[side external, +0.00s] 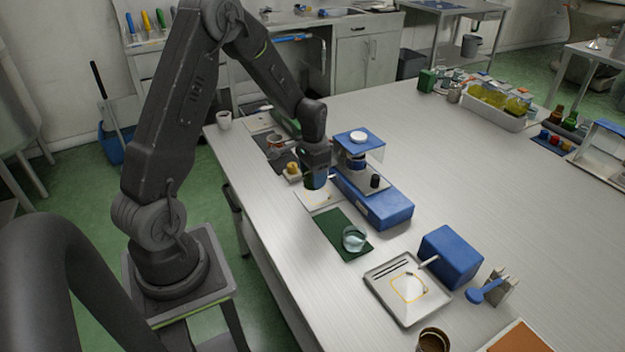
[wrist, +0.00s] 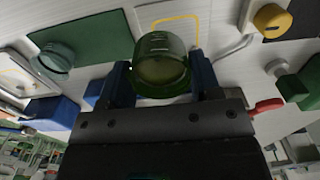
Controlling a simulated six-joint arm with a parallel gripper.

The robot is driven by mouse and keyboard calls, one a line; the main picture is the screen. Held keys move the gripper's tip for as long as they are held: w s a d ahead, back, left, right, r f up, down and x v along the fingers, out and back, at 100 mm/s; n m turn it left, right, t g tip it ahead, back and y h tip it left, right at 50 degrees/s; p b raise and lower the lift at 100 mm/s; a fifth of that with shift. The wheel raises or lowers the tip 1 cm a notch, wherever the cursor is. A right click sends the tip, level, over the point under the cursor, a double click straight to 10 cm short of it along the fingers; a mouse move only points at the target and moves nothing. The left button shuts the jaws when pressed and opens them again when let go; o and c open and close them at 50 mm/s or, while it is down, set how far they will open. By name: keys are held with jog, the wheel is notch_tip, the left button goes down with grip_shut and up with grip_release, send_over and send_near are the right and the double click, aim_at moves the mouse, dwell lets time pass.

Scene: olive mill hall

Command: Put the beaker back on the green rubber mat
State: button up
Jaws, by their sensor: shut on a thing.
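In the wrist view my gripper (wrist: 163,75) is shut on a clear glass beaker (wrist: 160,55), with a blue finger at each side. The beaker looks greenish-yellow inside. In the side view my gripper (side external: 316,181) is above a white sheet with a yellow outline (side external: 313,200); the held beaker is mostly hidden there. The green rubber mat (side external: 333,227) lies in front of the gripper. It also shows at upper left in the wrist view (wrist: 100,35). Another clear glass vessel (side external: 354,239) stands near the mat's front edge, also visible in the wrist view (wrist: 55,58).
A blue instrument (side external: 385,208) stands right of the gripper, close by. A grey tray (side external: 385,297) and a blue box (side external: 452,256) are in front of the mat. A yellow-topped item (side external: 292,171) is just behind the gripper.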

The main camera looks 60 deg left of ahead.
jog(key=d, duration=0.2)
jog(key=w+d, duration=0.1)
jog(key=d, duration=0.5)
jog(key=shift+w+d+f, duration=0.15)
jog(key=shift+w+f, duration=0.15)
jog(key=shift+f, duration=0.05)
jog(key=shift+d+f, duration=0.15)
jog(key=shift+f, duration=2.4)
jog(key=shift+f, duration=0.35)
jog(key=o, duration=1.1)
notch_tip(320, 180, up, 7)
